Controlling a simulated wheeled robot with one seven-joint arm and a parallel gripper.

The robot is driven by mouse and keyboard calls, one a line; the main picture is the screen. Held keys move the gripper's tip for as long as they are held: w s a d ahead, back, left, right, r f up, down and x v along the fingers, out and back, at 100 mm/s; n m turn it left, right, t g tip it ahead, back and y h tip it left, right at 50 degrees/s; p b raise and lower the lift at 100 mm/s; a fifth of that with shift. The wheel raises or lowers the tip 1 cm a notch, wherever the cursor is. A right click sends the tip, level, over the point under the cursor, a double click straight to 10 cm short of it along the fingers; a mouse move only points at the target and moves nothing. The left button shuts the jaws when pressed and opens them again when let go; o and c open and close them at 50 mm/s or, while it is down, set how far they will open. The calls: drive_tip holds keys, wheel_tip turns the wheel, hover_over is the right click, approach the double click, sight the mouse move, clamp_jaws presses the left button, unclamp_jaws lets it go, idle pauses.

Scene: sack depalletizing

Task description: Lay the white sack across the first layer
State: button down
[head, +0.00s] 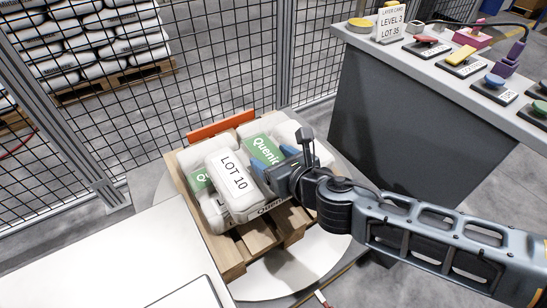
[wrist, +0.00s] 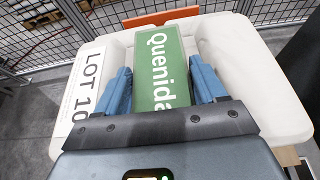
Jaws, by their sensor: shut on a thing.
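A white sack with a green Quenida panel (head: 264,149) lies on the pallet (head: 228,259). My gripper (head: 276,162) is low over it, and its blue fingers stand on either side of the panel. In the wrist view the green panel (wrist: 163,65) runs between the two fingers of my gripper (wrist: 160,72), shut on this sack. A white sack marked LOT 10 (head: 230,178) lies at its left, with its label also in the wrist view (wrist: 88,85). More white sack surface (wrist: 255,75) shows at the right. The fingertips' contact is hidden.
The pallet rests on a round plate (head: 285,278). An orange board (head: 220,127) stands behind the sacks. Mesh fence (head: 230,60) closes the back. A counter with buttons (head: 400,120) stands at the right, and a white surface (head: 110,260) lies at front left.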

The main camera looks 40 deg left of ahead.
drive_tip(key=shift+f+b, duration=0.35)
drive_tip(key=shift+f, duration=0.1)
drive_tip(key=shift+c, duration=2)
unclamp_jaws()
drive_tip(key=o, duration=0.4)
drive_tip(key=shift+f, duration=0.2)
drive_tip(key=v, duration=0.8)
drive_tip(key=shift+p, duration=0.35)
drive_tip(key=shift+w+r, duration=0.1)
drive_tip(key=shift+r, duration=0.15)
